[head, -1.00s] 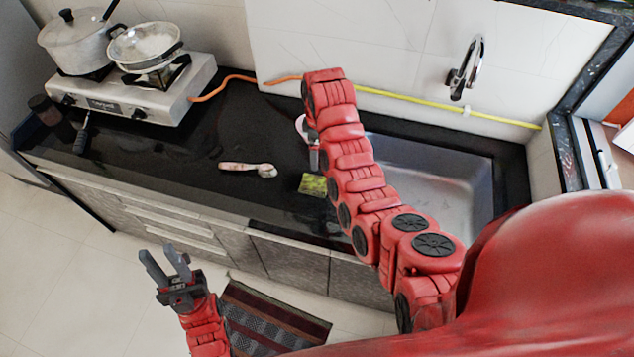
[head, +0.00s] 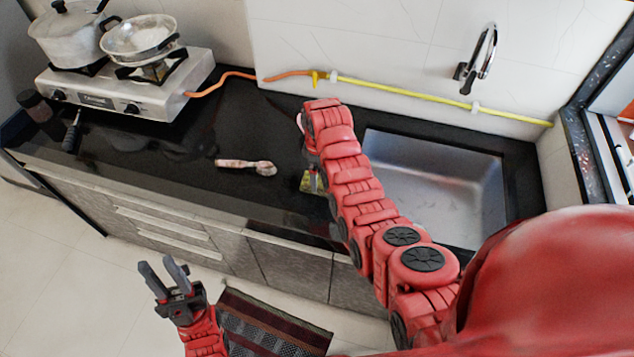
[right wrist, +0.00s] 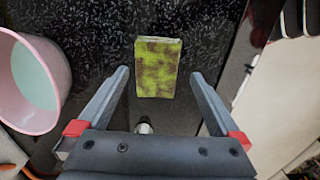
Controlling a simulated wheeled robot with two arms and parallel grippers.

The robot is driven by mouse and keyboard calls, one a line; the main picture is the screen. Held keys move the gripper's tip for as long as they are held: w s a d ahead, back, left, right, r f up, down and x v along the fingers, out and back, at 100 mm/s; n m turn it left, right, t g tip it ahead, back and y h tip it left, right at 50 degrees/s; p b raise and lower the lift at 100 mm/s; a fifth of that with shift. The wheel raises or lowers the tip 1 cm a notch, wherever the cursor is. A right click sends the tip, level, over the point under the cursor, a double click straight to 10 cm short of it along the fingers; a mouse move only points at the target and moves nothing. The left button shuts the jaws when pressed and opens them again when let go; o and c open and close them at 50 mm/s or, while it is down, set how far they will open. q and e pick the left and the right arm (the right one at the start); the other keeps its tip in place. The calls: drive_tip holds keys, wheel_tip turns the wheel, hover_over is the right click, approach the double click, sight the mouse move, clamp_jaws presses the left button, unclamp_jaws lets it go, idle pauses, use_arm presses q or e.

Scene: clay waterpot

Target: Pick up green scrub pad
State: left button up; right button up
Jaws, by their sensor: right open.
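The green scrub pad (right wrist: 158,68) lies flat on the black counter, a mottled yellow-green block. In the right wrist view it sits ahead of and between the fingers of my right gripper (right wrist: 161,78), which are apart and empty. In the head view the pad (head: 306,182) is partly covered by my right gripper, whose dark finger (head: 314,182) shows over it; the rest of that gripper is hidden by my arm. My left gripper (head: 163,270) is open and empty, out in front of the counter above the floor.
A pink-rimmed bowl (right wrist: 30,85) stands close by the pad. A spoon-like utensil (head: 246,166) lies on the counter to the left. The sink (head: 440,180) is to the right, the gas stove (head: 125,95) with pots at the back left.

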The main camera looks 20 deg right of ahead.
drive_tip(key=shift+w+a+f+p, duration=0.15)
drive_tip(key=shift+f+p, duration=0.1)
drive_tip(key=shift+f, duration=0.2)
drive_tip(key=shift+w+f+p, duration=0.15)
drive_tip(key=shift+f+p, duration=0.1)
drive_tip(key=shift+f, duration=1.45)
clamp_jaws()
drive_tip(key=shift+r, duration=0.25)
